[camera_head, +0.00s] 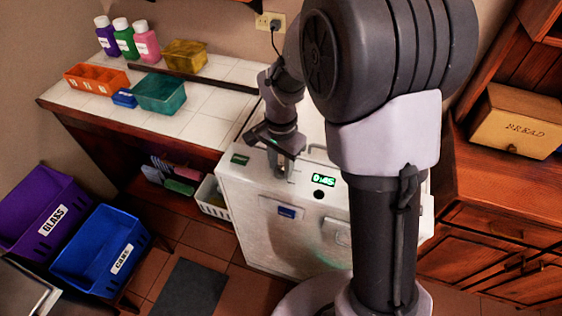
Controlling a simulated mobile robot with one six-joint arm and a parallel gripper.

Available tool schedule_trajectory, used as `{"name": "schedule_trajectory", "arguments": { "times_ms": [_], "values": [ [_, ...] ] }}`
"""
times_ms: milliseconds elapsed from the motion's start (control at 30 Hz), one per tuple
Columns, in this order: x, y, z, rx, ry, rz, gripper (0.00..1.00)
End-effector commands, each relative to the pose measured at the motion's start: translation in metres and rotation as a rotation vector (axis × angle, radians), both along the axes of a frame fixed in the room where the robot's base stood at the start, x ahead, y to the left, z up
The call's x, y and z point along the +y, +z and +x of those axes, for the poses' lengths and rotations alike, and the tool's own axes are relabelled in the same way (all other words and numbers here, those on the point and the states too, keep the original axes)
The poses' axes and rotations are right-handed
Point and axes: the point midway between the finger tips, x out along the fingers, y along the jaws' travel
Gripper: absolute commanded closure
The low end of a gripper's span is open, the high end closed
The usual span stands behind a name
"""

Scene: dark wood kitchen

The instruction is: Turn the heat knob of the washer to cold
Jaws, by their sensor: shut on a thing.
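The white washer (300,238) stands in the middle, with a control strip along its upper front edge. The strip has a green lit display (323,179) and a dark round button (319,194) below it. My gripper (281,172) points down at this strip, left of the display. It is shut on a small part there, at the place of the heat knob. The fingers hide the knob, and its setting cannot be read. A dark green label (240,159) sits at the strip's left end.
A tiled counter (215,98) at left holds three bottles (124,38), an orange tray (97,78), a teal bin (160,93) and a yellow bin (185,54). Purple (45,212) and blue (101,247) bins stand at lower left. A wooden cabinet (492,215) stands right. My arm hides the washer's right part.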

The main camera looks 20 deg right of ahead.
Motion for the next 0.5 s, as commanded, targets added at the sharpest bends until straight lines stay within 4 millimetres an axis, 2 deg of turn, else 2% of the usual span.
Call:
{"name": "schedule_trajectory", "arguments": {
  "times_ms": [500],
  "values": [
    [0.0001,0.0021,-0.0006,0.002,0.482,0.001,1.0]
  ]
}}
